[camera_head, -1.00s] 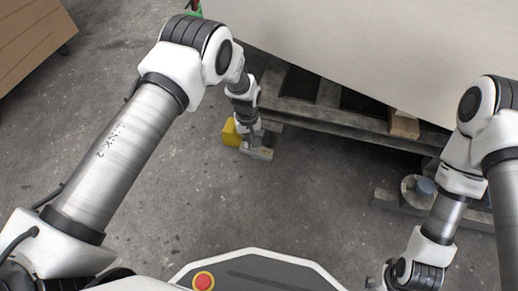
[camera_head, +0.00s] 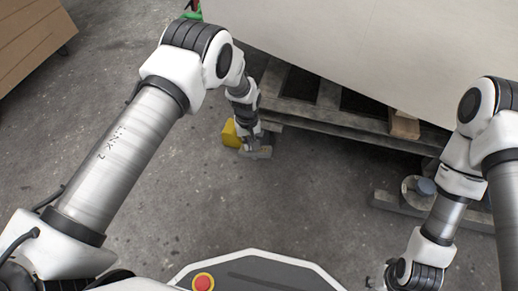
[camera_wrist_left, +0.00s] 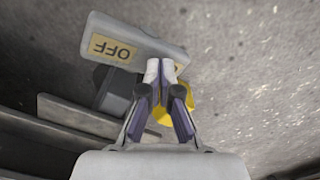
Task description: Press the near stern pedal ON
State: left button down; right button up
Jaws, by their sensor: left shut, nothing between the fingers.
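The pedal is a grey block (camera_wrist_left: 135,38) with a yellow label reading OFF, seen upside down in the left wrist view. In the head view the grey pedal (camera_head: 262,154) sits low at the pallet's near left corner, beside a yellow block (camera_head: 229,134). My left gripper (camera_wrist_left: 160,69) is shut and empty, its fingertips at the pedal's lower edge, right of the label. Whether they touch it I cannot tell. In the head view the left gripper (camera_head: 249,146) points down at the pedal and partly hides it.
A large pale hull panel (camera_head: 350,45) overhangs a wooden pallet (camera_head: 330,117) behind the pedal. A small wood block (camera_head: 404,125) lies on the pallet. The concrete floor (camera_head: 170,200) in front is clear.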

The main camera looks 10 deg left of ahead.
pick_arm(q)
notch_tip(320, 180, up, 7)
jog(key=p, duration=0.5)
jog(key=shift+f, duration=0.2)
